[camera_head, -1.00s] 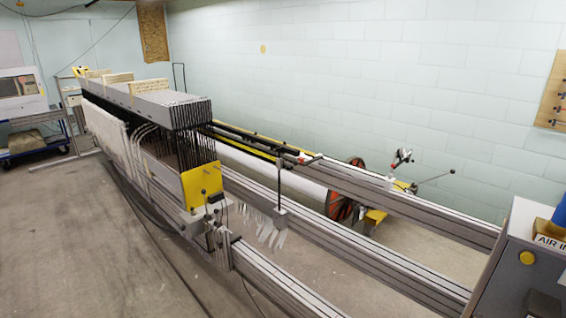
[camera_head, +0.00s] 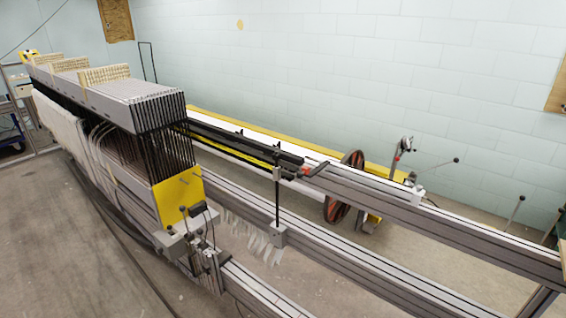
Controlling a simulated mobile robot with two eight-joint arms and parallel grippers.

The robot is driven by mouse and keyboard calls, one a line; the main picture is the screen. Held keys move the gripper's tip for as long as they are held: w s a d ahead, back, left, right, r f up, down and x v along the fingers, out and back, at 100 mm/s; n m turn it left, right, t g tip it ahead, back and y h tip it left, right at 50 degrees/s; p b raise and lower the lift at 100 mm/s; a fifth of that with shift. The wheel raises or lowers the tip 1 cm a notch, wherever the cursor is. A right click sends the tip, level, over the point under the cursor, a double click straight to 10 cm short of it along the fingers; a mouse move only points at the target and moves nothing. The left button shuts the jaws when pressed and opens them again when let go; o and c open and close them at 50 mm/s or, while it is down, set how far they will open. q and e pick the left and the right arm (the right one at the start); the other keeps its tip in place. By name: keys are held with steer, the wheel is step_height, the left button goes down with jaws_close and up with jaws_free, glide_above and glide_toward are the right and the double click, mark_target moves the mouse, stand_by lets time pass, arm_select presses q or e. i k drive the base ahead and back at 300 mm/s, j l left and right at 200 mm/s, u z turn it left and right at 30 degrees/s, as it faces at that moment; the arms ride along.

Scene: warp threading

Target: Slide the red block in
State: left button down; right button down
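A small red part with a black handle (camera_head: 313,169) sits on the upper rail, near the middle of the head view. I cannot tell whether it is the red block. The loom-like machine (camera_head: 130,106) stands at the left, with a long grey top, dark vertical slats and a yellow end plate (camera_head: 178,199). Neither of my grippers shows in the head view.
Long grey rails (camera_head: 450,240) run from the machine to the lower right. A black post on a grey block (camera_head: 278,236) stands on the middle rail. An orange-red wheel (camera_head: 345,190) is behind the rails.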

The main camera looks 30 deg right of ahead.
mark_target(305, 170)
steer(key=i+l+u, duration=0.1)
steer(key=i+l, duration=0.15)
steer(key=i+l+u, duration=0.1)
steer(key=l, duration=0.3)
steer(key=i+l+u, duration=0.1)
steer(key=i+l, duration=0.25)
